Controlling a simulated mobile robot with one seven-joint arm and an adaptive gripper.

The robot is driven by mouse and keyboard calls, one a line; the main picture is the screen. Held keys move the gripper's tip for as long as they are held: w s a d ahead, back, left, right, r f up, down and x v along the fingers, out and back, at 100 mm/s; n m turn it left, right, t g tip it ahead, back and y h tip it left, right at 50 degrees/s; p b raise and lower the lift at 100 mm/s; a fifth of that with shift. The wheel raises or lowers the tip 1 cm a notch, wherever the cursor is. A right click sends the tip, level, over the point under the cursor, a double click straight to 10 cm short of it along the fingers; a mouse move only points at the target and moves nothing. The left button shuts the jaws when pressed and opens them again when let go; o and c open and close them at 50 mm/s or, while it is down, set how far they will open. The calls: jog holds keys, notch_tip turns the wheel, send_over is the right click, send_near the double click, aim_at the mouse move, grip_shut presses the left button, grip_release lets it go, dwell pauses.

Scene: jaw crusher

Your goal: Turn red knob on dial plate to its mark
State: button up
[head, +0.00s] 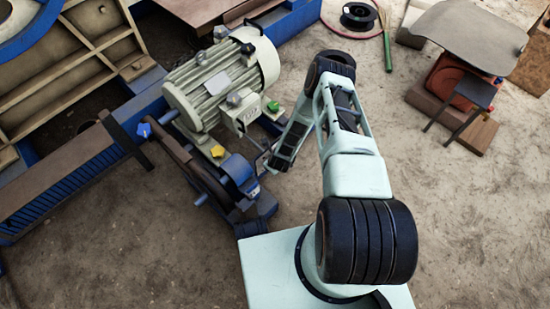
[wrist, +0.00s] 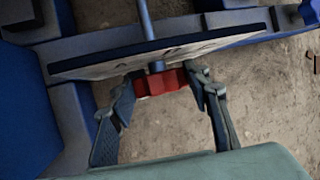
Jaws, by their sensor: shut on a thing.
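In the wrist view, the red knob (wrist: 161,83) sits at the near edge of the dial plate (wrist: 105,67), on a thin blue-grey shaft. The plate is seen almost edge-on; its pale face carries dark markings too foreshortened to read, so I cannot tell how the knob stands to its mark. My gripper (wrist: 163,78) has one finger on each side of the knob and is shut on it. In the head view, my arm reaches down beside the motor, and the knob cannot be made out there.
A pale green electric motor (head: 215,85) stands just left of my arm, with a blue frame (head: 262,207) below it. A cable spool (head: 359,15) and a small dark stool (head: 474,92) are at the upper right. Bare ground (head: 470,220) lies to the right.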

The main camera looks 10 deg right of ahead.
jog(key=shift+s+a+f+n+t+h, duration=0.15)
jog(key=shift+n+t+h, duration=0.15)
jog(key=shift+t+h, duration=0.45)
jog(key=shift+h, duration=0.25)
jog(key=o, duration=1.1)
notch_tip(320, 180, up, 10)
jog(key=shift+r, duration=0.1)
